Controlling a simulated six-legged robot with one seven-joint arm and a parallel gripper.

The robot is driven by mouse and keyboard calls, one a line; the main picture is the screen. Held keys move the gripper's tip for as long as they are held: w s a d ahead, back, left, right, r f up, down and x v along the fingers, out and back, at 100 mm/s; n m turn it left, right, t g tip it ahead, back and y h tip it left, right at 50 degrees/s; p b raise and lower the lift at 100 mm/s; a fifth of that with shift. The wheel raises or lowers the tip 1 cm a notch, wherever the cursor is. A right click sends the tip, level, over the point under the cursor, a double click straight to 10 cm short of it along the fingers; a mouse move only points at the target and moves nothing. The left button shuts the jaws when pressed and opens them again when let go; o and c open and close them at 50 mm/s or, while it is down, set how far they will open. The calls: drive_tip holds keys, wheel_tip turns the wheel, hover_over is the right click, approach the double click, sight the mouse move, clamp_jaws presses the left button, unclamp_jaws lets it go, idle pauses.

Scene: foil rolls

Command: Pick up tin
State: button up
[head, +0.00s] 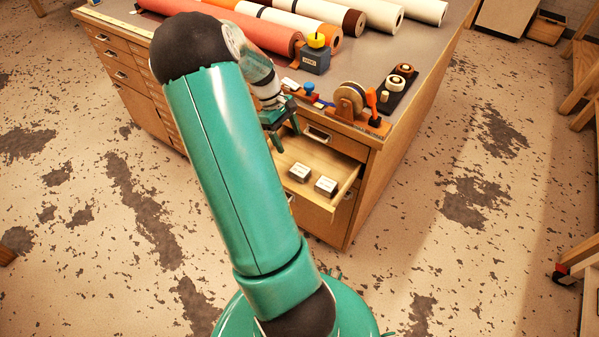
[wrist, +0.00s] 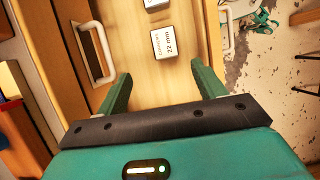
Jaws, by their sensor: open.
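Two small box-shaped tins with white labelled tops lie in the open drawer. In the wrist view one tin (wrist: 163,43) shows whole, with a label that seems to read "22 mm"; the other (wrist: 156,3) is cut off at the top edge. My gripper (head: 285,140) is over the drawer's left part, apart from both tins. In the wrist view its fingers (wrist: 162,70) are spread and empty.
The open drawer (head: 336,206) has raised wooden walls around the tins. On the worktop (head: 425,48) above stand a dark box with a yellow top (head: 316,56), a tape dispenser (head: 350,102) and several large rolls.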

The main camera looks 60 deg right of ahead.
hover_over(300, 169)
drive_tip(key=w+d, duration=0.1)
drive_tip(key=w, duration=0.2)
drive_tip(key=f, duration=0.5)
drive_tip(key=shift+s+f, duration=0.25)
drive_tip(key=shift+f, duration=0.15)
drive_tip(key=x, duration=0.5)
drive_tip(key=shift+a, duration=0.4)
drive_tip(key=shift+c, duration=0.4)
drive_tip(key=c, duration=1)
